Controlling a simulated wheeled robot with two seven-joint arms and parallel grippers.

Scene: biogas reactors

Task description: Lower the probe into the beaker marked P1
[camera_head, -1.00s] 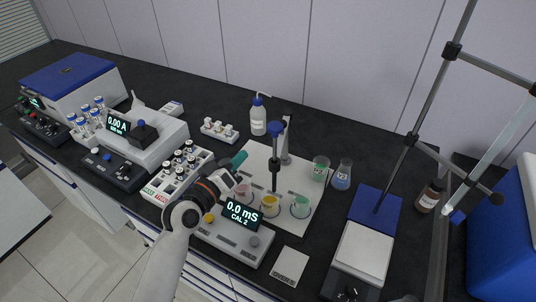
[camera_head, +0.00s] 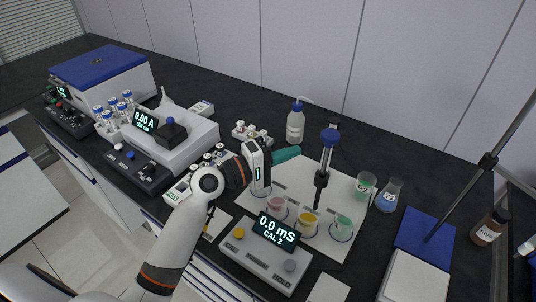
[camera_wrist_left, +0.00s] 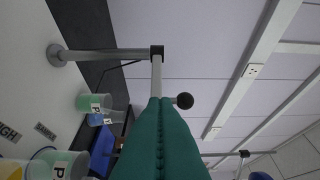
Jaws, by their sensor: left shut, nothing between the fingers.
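A pink beaker (camera_head: 277,204) and a green beaker (camera_head: 342,230) flank the yellow one. Another green beaker (camera_head: 364,186) stands behind. Beaker marks begin with P, but I cannot read which is P1. My left gripper (camera_head: 297,150) has teal fingers, shut and empty, left of the blue knob. They also fill the left wrist view's centre (camera_wrist_left: 157,105).
A meter (camera_head: 265,262) reading 0.0 mS, CAL 2 stands in front of the beakers. A flask of blue liquid (camera_head: 388,196), a wash bottle (camera_head: 296,122) and a blue plate (camera_head: 425,240) stand around. A vial rack is partly hidden by my left arm.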

